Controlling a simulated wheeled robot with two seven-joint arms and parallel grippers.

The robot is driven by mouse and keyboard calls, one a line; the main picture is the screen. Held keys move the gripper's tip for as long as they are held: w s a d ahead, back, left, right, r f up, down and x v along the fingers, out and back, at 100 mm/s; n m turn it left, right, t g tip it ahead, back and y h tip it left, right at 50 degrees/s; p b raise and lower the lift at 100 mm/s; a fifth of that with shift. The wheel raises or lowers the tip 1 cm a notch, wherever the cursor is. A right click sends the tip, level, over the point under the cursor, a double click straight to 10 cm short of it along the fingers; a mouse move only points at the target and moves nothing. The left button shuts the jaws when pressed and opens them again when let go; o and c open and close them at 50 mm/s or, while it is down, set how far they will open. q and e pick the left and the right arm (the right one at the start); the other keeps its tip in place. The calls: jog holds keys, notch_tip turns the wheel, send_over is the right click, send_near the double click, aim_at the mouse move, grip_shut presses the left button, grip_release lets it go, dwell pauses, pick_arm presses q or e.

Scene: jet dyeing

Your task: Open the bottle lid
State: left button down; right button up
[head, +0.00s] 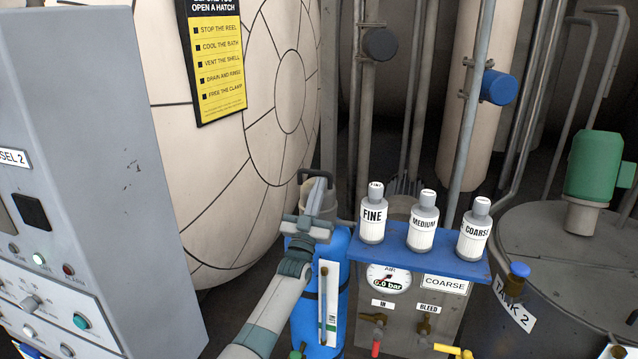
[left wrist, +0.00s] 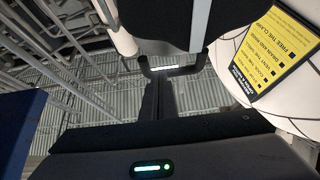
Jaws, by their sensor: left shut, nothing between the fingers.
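Three white bottles with grey lids stand upright on a blue shelf (head: 418,254) in the head view: FINE (head: 373,222), MEDIUM (head: 422,229) and COARSE (head: 473,240). Their lids are on: the FINE lid (head: 375,190), the MEDIUM lid (head: 427,198) and the COARSE lid (head: 481,206). My left gripper (head: 318,188) is shut and empty, left of the FINE bottle and apart from it, in front of a blue cylinder (head: 306,318). The left wrist view shows the dark gripper fingers (left wrist: 160,92) but no labelled bottle. My right gripper is out of view.
A grey control cabinet (head: 95,150) stands close on the left. A pale vessel (head: 165,140) with a yellow sign (head: 218,65) is behind. Below the shelf are a pressure gauge (head: 388,279) and valves. Tank 2 (head: 560,250) stands at the right, with pipes behind.

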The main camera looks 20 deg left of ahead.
pick_arm(q)
jog(key=shift+w+r, duration=0.2)
jog(key=shift+w, duration=0.05)
jog(key=shift+w, duration=0.15)
dwell(0.3)
